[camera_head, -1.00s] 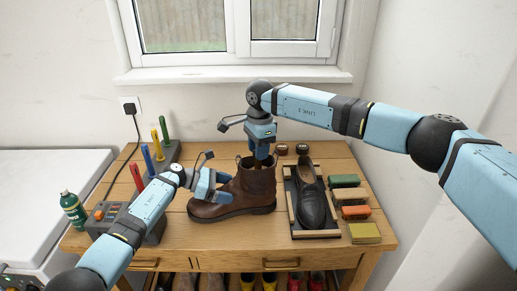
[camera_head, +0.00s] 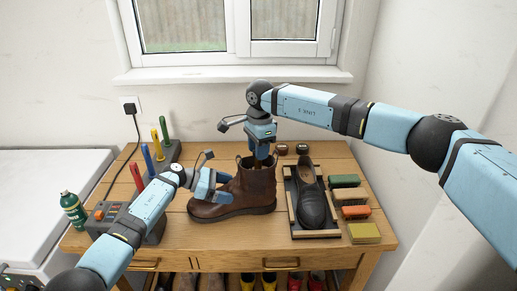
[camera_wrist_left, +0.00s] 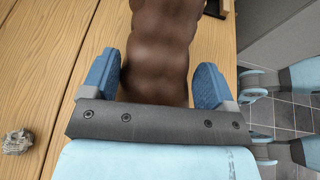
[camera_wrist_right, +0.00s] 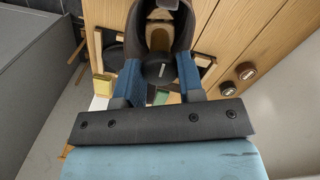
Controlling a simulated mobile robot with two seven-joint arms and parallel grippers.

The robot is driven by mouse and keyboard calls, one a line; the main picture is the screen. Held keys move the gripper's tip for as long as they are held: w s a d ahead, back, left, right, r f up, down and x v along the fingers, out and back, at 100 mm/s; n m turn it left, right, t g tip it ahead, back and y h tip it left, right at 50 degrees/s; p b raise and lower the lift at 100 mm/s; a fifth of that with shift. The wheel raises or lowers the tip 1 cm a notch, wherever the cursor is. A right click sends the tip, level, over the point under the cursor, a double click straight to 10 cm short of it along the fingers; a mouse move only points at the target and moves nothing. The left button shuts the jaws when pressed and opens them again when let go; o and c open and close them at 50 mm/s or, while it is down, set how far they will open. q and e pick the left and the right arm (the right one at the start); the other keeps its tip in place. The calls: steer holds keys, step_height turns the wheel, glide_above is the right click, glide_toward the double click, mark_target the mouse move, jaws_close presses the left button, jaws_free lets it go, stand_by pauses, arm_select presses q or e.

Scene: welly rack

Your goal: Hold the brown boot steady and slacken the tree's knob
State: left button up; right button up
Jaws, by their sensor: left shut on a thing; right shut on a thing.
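The brown boot (camera_head: 257,187) stands upright on the wooden bench, toe to the left. My left gripper (camera_head: 217,187) is shut across its toe; in the left wrist view the boot (camera_wrist_left: 160,45) lies between the two blue fingers. My right gripper (camera_head: 262,153) points down at the top of the boot shaft. In the right wrist view its fingers are shut on the tree's dark round knob (camera_wrist_right: 158,71), which has a pale line on it. The wooden tree (camera_wrist_right: 160,38) shows inside the boot's opening. The head view hides the knob behind the gripper.
A black shoe (camera_head: 312,205) lies on a wooden frame right of the boot, beside several brushes (camera_head: 352,196) and a yellow block (camera_head: 364,233). Two small round tins (camera_head: 302,149) stand behind. A green bottle (camera_head: 73,209) and a control box (camera_head: 104,211) are at left.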

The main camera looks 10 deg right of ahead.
stand_by(0.5)
steer(key=o, duration=0.9)
steer(key=shift+o, duration=0.2)
step_height(320, 180, up, 12)
steer(key=shift+d, duration=0.25)
steer(key=shift+w, duration=0.1)
